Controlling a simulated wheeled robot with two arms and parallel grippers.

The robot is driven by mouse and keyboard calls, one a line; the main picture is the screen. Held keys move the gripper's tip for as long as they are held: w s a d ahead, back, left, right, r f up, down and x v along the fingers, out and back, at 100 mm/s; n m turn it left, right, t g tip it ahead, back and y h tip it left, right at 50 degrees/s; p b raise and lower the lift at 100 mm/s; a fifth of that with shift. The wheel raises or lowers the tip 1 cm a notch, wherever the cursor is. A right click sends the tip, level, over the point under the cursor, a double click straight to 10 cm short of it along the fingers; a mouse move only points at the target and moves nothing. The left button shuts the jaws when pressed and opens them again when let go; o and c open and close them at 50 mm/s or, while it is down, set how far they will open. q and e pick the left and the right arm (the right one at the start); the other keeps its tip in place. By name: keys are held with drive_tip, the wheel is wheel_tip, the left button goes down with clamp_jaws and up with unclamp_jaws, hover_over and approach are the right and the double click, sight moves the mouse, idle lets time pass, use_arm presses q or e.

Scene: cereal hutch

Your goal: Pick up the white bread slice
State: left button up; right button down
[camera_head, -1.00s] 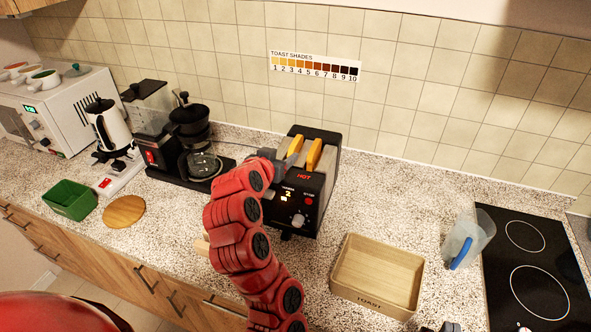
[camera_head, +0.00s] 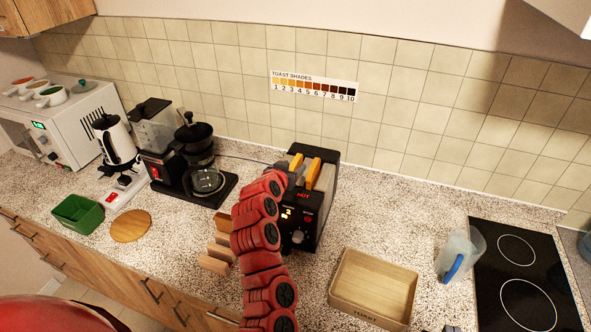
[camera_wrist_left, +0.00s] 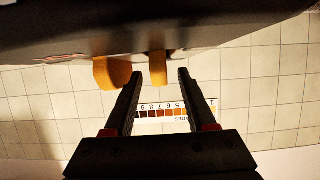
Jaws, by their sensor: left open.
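Two golden-yellow bread slices stand upright in the black toaster (camera_head: 312,222), their tops sticking out: a left slice (camera_head: 296,162) and a right slice (camera_head: 313,173). Neither looks plainly white. My left gripper (camera_wrist_left: 160,75) is open and empty at the toaster's top. In the left wrist view, one slice (camera_wrist_left: 158,68) shows between the fingertips or just beyond them; I cannot tell whether they touch it. The other slice (camera_wrist_left: 112,72) is outside the fingers, to the left. In the head view my red left arm hides part of the toaster and most of the gripper.
A wooden box (camera_head: 372,290) and a clear jug with blue handle (camera_head: 461,252) are right of the toaster, before the black hob (camera_head: 520,270). A coffee maker (camera_head: 195,165) stands left. A wooden rack (camera_head: 216,258) is beside my arm. A small dark part shows at the bottom edge.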

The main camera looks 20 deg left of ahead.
use_arm(q)
drive_tip(key=shift+p+x, duration=0.3)
drive_tip(key=shift+x, duration=0.8)
drive_tip(key=shift+c, duration=0.3)
clamp_jaws()
